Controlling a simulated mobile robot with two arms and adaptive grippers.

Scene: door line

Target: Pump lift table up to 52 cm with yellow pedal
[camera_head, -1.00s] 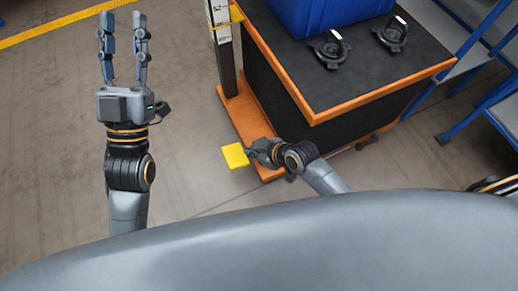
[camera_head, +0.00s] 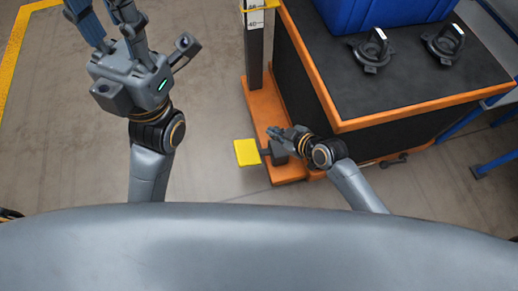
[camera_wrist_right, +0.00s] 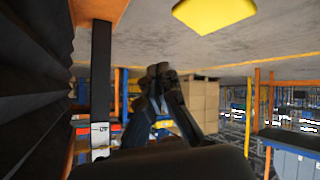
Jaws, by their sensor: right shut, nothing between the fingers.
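The yellow pedal (camera_head: 246,152) sits low at the left side of the lift table's orange base (camera_head: 262,103). It also shows at the top of the right wrist view (camera_wrist_right: 212,14). My right gripper (camera_head: 274,132) is shut and empty, above the base and just right of the pedal, apparently clear of it. Its closed fingers show in the wrist view (camera_wrist_right: 160,72). The lift table's black top (camera_head: 420,75) has an orange rim. A scale post (camera_head: 254,45) carries a yellow pointer (camera_head: 258,4) near the picture's top edge; its reading is unclear. My left gripper (camera_head: 105,15) is open, fingertips partly cut off.
A blue crate (camera_head: 375,12) and two black parts with handles (camera_head: 371,50) stand on the table top. Blue racking (camera_head: 500,158) is at the right. The floor left of the pedal is clear, with a yellow line (camera_head: 20,40) at far left.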

